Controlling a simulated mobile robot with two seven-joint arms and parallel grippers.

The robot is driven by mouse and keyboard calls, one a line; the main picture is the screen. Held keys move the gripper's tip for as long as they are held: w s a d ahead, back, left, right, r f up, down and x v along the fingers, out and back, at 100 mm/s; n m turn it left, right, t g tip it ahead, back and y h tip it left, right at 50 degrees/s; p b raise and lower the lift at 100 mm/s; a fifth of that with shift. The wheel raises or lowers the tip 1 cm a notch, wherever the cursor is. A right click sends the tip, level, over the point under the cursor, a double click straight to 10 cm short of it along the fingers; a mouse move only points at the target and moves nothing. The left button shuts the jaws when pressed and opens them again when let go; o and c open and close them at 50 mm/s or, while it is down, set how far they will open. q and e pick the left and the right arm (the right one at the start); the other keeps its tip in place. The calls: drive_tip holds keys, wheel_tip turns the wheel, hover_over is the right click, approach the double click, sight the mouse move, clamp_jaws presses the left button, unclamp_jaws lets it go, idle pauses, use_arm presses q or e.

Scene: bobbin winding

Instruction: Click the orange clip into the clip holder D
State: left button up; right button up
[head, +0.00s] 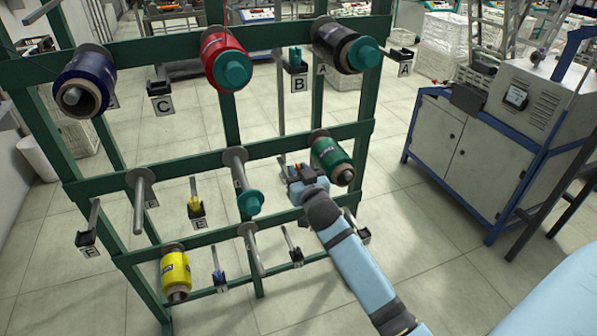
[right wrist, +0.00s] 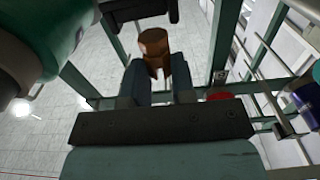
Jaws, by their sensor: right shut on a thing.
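My right gripper (head: 297,181) is at the middle row of the green rack, just left of the green spool (head: 332,160). In the right wrist view its two fingers (right wrist: 158,82) are shut on the orange clip (right wrist: 154,47), which sticks out past the fingertips. In the head view only a small orange spot shows at the gripper. The clip holder D and its label cannot be made out; the gripper covers that part of the rack. I cannot tell whether the clip touches a holder. My left gripper is not clearly visible.
The green rack (head: 105,190) carries blue, red, black and yellow spools and bare pegs. Labelled holders A (head: 404,58), B (head: 298,82), C (head: 160,100) and E (head: 198,222) show. A grey cabinet (head: 455,150) stands right. Floor between it and the rack is clear.

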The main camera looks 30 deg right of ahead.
drive_tip(key=shift+f+b, duration=0.7)
drive_tip(key=shift+f, duration=0.65)
drive_tip(key=o, duration=1)
